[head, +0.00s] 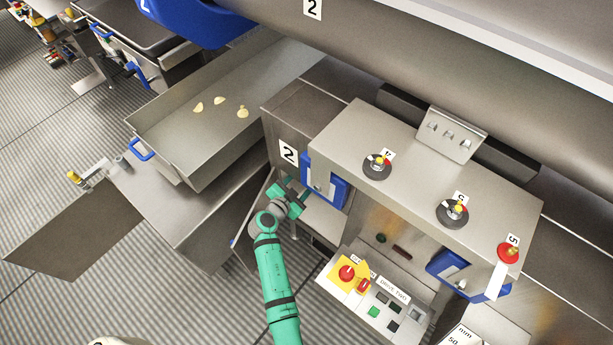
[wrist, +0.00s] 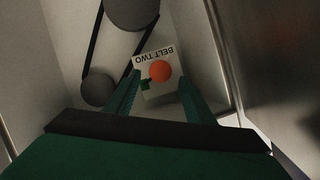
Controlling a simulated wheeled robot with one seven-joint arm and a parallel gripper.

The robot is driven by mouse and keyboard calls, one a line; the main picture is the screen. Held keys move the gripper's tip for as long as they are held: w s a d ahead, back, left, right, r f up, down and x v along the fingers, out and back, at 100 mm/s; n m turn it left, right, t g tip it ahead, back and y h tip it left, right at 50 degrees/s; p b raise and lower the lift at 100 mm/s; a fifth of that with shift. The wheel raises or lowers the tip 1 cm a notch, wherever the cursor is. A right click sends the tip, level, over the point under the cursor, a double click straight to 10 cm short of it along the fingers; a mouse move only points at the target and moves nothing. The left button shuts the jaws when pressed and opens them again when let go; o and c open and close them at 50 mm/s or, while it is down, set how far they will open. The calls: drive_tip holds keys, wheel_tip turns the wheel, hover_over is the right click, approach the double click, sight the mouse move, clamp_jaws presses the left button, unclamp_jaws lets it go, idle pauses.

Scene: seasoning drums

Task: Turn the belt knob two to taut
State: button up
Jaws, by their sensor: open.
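The belt knob two (wrist: 160,72) shows in the wrist view as a round orange knob on a white plate (wrist: 168,54) lettered BELT TWO. A small green mark (wrist: 146,85) sits beside the knob, at its lower left. My gripper (wrist: 160,88) is open, with one finger to either side of the plate's lower part and nothing held. I cannot tell how far the fingertips are from the knob. In the head view my gripper (head: 290,198) is by the opening under the machine housing marked 2, and the knob is hidden there.
A dark belt (wrist: 123,62) runs between two grey pulleys, the smaller (wrist: 98,88) left of the knob. Metal walls enclose this space. In the head view, a blue-framed latch (head: 338,190) is close to my gripper, and a drive two button panel (head: 375,298) stands lower right.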

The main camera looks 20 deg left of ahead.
drive_tip(key=v, duration=0.7)
drive_tip(key=shift+s, duration=0.25)
drive_tip(key=shift+r, duration=0.1)
drive_tip(key=s+d+f+n+g+y, duration=0.1)
drive_tip(key=s+d+f+n+y, duration=0.15)
drive_tip(key=s, duration=0.65)
drive_tip(key=s+d+f+n+g+y, duration=0.1)
drive_tip(key=s+d, duration=0.3)
drive_tip(key=s, duration=0.6)
drive_tip(key=s+d+r+n+t, duration=0.1)
drive_tip(key=s+d+r+n, duration=0.1)
drive_tip(key=s+d+r, duration=0.5)
drive_tip(key=s+d+r+n+t+h, duration=0.1)
drive_tip(key=s+d+r+n+t, duration=0.1)
drive_tip(key=s+d+r, duration=0.6)
wheel_tip(320, 180, up, 4)
drive_tip(key=shift+s+r+t, duration=0.1)
drive_tip(key=shift+s+t, duration=0.2)
drive_tip(key=shift+s, duration=0.35)
drive_tip(key=c, duration=0.5)
drive_tip(key=shift+o, duration=0.2)
drive_tip(key=shift+w, duration=0.15)
